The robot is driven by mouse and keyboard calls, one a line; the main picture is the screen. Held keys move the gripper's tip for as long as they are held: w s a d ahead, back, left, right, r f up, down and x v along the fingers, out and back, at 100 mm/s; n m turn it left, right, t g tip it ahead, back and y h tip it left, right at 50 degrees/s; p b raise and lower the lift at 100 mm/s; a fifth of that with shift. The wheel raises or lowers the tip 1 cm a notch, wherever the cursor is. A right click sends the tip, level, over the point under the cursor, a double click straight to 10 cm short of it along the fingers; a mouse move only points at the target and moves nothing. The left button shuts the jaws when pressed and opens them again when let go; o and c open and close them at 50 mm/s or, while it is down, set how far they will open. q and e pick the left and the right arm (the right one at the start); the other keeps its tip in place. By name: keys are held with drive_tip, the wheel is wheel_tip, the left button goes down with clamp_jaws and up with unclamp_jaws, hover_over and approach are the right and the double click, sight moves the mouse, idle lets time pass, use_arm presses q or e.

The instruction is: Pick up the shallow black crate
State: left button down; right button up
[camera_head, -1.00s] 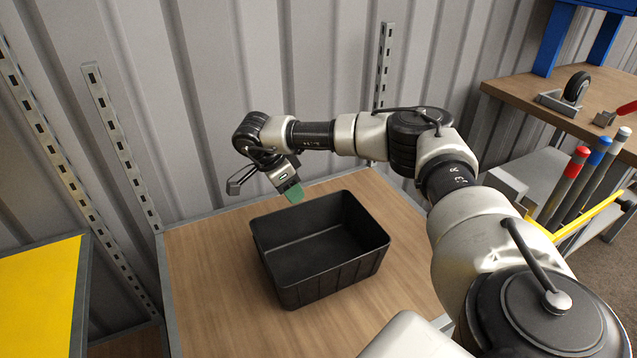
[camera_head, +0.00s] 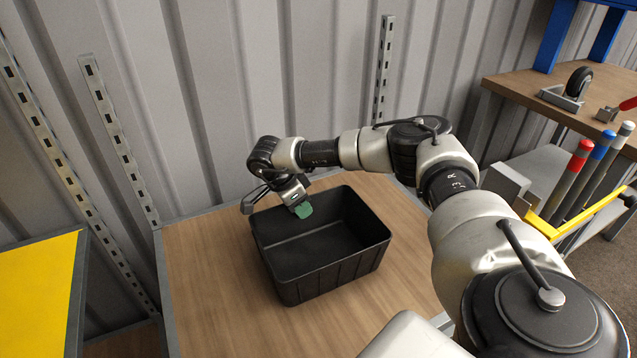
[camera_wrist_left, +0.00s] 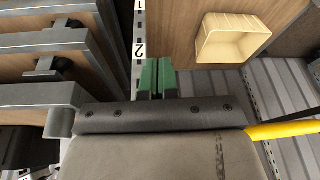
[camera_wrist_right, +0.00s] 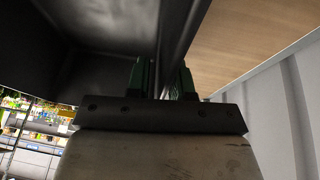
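The shallow black crate (camera_head: 335,268) stands upright and empty on a wooden table. My right gripper (camera_head: 300,208) is at the crate's far rim, near its far left corner, with a green finger pad showing just inside the rim. In the right wrist view the two green fingers (camera_wrist_right: 163,80) are apart, with the dark crate wall (camera_wrist_right: 178,40) running between them. Whether they touch the wall is hard to tell. My left gripper shows only in the left wrist view, where its green fingers (camera_wrist_left: 158,78) are together with nothing visible between them.
The wooden table (camera_head: 215,290) has free room left of the crate. A corrugated wall (camera_head: 260,80) stands close behind. A yellow-topped surface (camera_head: 38,285) is at the left; a workbench (camera_head: 530,90) and colored-capped posts are at the right. A cream bin (camera_wrist_left: 232,38) shows in the left wrist view.

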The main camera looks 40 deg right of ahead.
clamp_jaws()
idle(1.2)
